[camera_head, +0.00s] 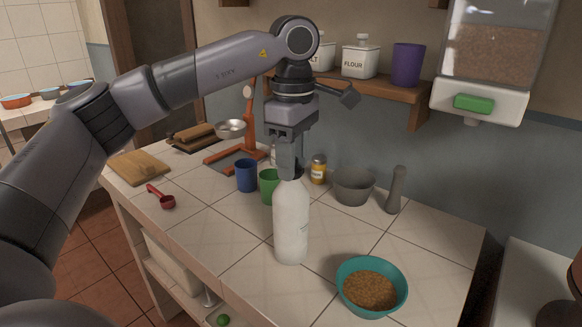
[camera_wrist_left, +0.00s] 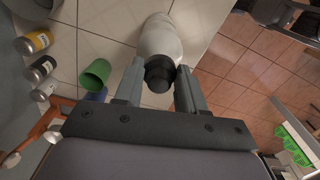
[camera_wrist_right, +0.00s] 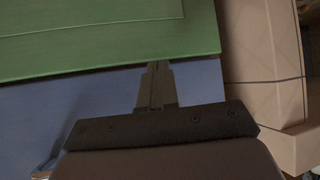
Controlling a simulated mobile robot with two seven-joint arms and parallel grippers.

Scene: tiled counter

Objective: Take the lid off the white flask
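The white flask (camera_head: 291,225) stands upright on the tiled counter in the head view. It also shows in the left wrist view (camera_wrist_left: 160,38), with its dark lid (camera_wrist_left: 160,74) on top. My left gripper (camera_head: 291,172) points straight down over the flask's top and hides the lid in the head view. In the left wrist view the fingers of my left gripper (camera_wrist_left: 160,80) are apart, one on each side of the lid; whether they touch it is hard to tell. My right gripper (camera_wrist_right: 155,75) shows only in its wrist view, with its fingers together and nothing between them.
A teal bowl of grain (camera_head: 371,287) stands right of the flask. A green cup (camera_head: 268,187), blue cup (camera_head: 246,176), grey mortar (camera_head: 353,187) and pestle (camera_head: 396,190) are behind. A red scoop (camera_head: 161,197) lies left. A shelf (camera_head: 370,82) is above.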

